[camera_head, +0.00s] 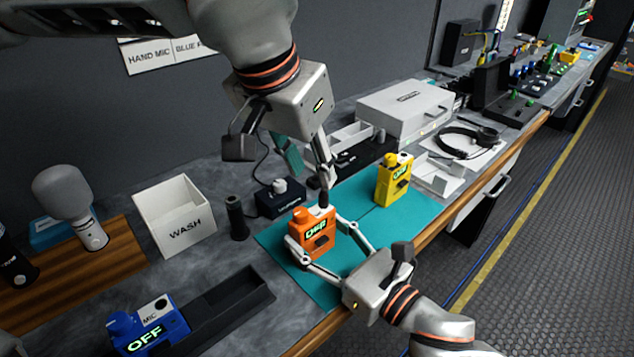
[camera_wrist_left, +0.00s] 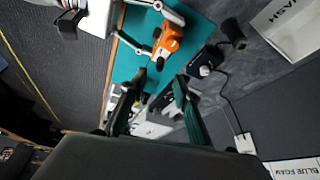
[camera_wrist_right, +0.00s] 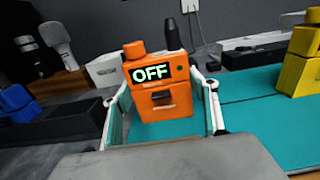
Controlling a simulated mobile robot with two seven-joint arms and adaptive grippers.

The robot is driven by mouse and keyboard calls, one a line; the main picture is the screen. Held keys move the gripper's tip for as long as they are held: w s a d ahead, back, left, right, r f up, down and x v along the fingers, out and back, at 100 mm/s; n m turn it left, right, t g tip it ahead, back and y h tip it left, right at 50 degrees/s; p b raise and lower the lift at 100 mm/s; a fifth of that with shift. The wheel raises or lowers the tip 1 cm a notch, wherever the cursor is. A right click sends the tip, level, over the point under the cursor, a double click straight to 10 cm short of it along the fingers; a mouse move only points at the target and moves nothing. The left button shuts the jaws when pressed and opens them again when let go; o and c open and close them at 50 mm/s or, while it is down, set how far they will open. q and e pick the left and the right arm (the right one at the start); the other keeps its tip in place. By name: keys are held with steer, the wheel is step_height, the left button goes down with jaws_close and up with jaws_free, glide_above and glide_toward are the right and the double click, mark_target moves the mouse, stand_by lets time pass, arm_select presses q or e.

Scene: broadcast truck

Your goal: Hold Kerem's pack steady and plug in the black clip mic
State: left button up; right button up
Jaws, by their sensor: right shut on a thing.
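An orange pack (camera_head: 318,243) with a lit "OFF" screen stands upright on a teal mat (camera_head: 268,237). It fills the middle of the right wrist view (camera_wrist_right: 165,97); I cannot read a name on it. My right gripper (camera_head: 315,232) is shut on this pack, one finger on each side. My left gripper (camera_head: 308,168) hangs just above and behind the pack. Its fingers are apart with nothing seen between them, also in the left wrist view (camera_wrist_left: 160,77). I cannot pick out the black clip mic.
A yellow pack (camera_head: 393,185) stands on the mat to the right. A black cylinder (camera_head: 237,218), a small cabled black box (camera_head: 279,203) and a WASH box (camera_head: 176,215) are behind left. A blue pack (camera_head: 150,330) is front left. A headset (camera_head: 466,140) lies right.

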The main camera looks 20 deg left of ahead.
arm_select(q)
steer(key=v, duration=0.3)
steer(key=shift+s+r, duration=0.1)
steer(key=shift+r, duration=0.15)
arm_select(e)
steer(key=o, duration=1.3)
steer(key=shift+o, duration=0.2)
